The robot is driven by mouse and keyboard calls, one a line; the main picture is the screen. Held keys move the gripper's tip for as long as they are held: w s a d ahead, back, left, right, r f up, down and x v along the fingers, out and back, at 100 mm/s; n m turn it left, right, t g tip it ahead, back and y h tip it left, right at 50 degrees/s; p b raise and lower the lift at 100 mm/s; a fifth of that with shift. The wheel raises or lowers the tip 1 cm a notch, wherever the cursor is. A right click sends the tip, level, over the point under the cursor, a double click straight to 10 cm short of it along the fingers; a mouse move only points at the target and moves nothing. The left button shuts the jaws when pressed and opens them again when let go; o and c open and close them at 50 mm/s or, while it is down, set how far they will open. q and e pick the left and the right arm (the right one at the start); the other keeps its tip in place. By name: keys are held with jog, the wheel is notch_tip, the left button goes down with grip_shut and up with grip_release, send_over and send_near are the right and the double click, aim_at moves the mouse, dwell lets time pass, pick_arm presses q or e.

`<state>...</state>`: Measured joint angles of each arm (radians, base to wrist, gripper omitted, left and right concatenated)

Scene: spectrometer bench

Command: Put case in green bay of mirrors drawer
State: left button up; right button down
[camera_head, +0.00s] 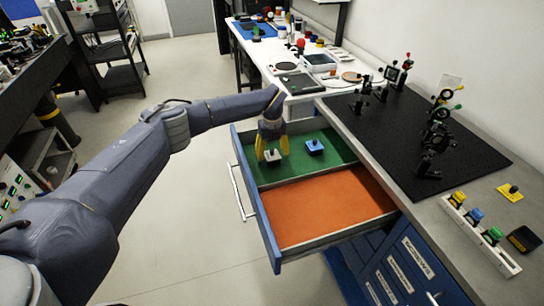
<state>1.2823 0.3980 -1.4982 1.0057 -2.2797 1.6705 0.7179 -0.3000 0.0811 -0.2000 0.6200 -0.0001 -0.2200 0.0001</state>
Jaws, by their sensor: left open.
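The mirrors drawer (263,225) is pulled open, with a green bay (335,160) at the back and an orange bay (330,205) in front. My left gripper (271,154) reaches down into the green bay, its yellow fingers open around a small pale grey case (272,156). The case appears to rest on the green floor; whether the fingers touch it I cannot tell. A blue case (314,146) with a dark knob sits to its right in the same bay. My right gripper is not in view.
A black optical breadboard (410,140) with mounts covers the bench right of the drawer. A white rack (480,235) with coloured-top pieces stands near the front right. The back bench holds a white device (318,62) and small items. The orange bay is empty.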

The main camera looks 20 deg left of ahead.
pick_arm(q)
notch_tip(320, 180, up, 10)
jog(key=shift+r, duration=0.15)
dwell(0.3)
